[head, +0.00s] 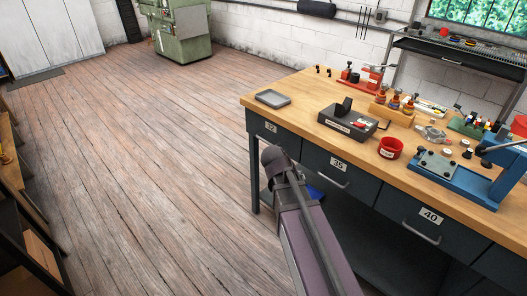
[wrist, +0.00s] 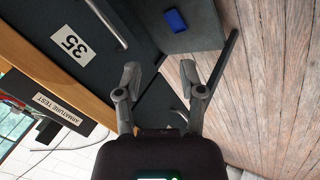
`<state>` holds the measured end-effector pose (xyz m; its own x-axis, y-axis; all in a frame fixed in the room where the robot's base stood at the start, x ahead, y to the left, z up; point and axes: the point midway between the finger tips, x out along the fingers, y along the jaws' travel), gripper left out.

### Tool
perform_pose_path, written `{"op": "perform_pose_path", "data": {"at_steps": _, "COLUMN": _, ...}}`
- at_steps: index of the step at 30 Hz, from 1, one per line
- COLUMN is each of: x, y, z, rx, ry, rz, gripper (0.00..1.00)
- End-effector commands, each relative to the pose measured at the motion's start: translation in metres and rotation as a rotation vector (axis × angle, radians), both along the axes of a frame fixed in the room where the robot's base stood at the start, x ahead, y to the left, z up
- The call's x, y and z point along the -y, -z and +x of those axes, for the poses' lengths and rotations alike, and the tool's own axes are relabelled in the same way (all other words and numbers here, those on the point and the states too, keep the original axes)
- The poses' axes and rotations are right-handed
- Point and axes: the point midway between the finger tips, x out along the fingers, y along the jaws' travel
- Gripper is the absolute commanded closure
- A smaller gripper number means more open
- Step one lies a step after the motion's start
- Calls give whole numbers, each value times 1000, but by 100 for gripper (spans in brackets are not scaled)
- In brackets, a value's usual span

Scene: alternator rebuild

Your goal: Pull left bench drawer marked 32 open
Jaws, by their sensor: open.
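The left drawer with label 32 (head: 270,127) is at the left end of the workbench (head: 404,171) in the head view and looks shut. My arm hides its lower part and its handle there. In the wrist view, the picture is turned sideways. My gripper (wrist: 159,73) is open and empty in front of the dark bench front. A grey bar handle (wrist: 180,96) shows partly between and beyond the fingers, below the drawer marked 35 (wrist: 74,44). It looks like the handle of drawer 32. No contact shows. My fingers do not show in the head view.
Drawers 35 (head: 338,165) and 40 (head: 430,216) sit farther right, both shut. A grey tray (head: 272,98) and an armature tester (head: 348,121) stand on the bench top. A blue object (wrist: 175,20) lies under the bench, near a dark leg (wrist: 224,62). The wooden floor left of the bench is clear.

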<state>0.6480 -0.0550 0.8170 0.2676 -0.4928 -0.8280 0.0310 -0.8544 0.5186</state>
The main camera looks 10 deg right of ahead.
Motion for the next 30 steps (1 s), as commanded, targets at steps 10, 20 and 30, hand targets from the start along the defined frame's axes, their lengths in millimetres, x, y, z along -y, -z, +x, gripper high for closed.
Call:
{"op": "perform_pose_path", "data": {"at_steps": 10, "x": 3, "y": 41, "z": 63, "rx": 132, "ry": -110, "rz": -276, "gripper": 49}}
{"op": "perform_pose_path", "data": {"at_steps": 20, "x": -11, "y": 61, "z": 118, "rx": 246, "ry": -239, "rz": -532, "gripper": 49}}
{"op": "perform_pose_path", "data": {"at_steps": 30, "x": -45, "y": 81, "z": 171, "rx": 351, "ry": -397, "rz": -790, "gripper": 49}}
